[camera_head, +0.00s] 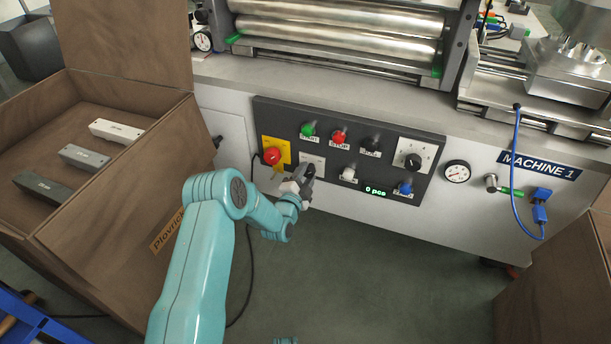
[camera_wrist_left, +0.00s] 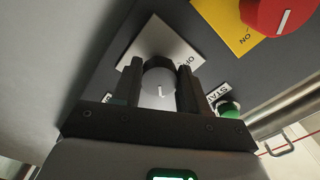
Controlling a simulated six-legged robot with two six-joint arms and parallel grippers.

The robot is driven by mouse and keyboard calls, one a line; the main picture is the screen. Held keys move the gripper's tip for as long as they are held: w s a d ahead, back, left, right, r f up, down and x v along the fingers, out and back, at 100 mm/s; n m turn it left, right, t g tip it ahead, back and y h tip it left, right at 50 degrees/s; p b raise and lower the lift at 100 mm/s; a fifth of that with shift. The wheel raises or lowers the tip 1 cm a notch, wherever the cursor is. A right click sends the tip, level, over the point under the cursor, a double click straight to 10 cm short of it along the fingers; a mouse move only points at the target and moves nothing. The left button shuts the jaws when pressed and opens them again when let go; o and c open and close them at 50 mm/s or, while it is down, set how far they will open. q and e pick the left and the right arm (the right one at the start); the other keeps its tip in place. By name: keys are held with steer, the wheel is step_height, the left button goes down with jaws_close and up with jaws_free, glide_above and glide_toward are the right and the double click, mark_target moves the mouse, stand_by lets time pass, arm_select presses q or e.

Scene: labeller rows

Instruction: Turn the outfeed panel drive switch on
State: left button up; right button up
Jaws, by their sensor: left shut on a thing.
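A dark control panel (camera_head: 435,134) is on the front of the machine. My left gripper (camera_head: 305,176) is at its lower left, in front of a white plate (camera_head: 312,158). In the left wrist view, my left gripper (camera_wrist_left: 160,92) is shut with its two fingers on opposite sides of a dark round switch knob (camera_wrist_left: 160,78). The knob sits on a white plate (camera_wrist_left: 172,45) with partly readable OFF lettering, and has a short white mark on its face. The fingers and arm hide this knob in the head view.
A red switch (camera_head: 272,155) on a yellow plate is just left of my gripper. Green (camera_head: 307,130) and red (camera_head: 338,137) buttons are above. A black selector (camera_head: 412,160) is farther right. A brown box (camera_head: 140,200) stands left; the floor below is clear.

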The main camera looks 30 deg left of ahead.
arm_select(q)
steer(key=shift+f, duration=0.1)
steer(key=o, duration=1.1)
steer(key=shift+c, duration=0.2)
steer(key=p+v, duration=0.6)
steer(key=v, duration=1)
steer(key=shift+s, duration=0.25)
arm_select(e)
steer(key=s+r+g, duration=0.1)
steer(key=s+r, duration=0.3)
steer(key=r, duration=0.2)
steer(key=shift+s+a+g, duration=0.2)
steer(key=shift+a+g, duration=0.1)
steer(key=shift+a, duration=0.1)
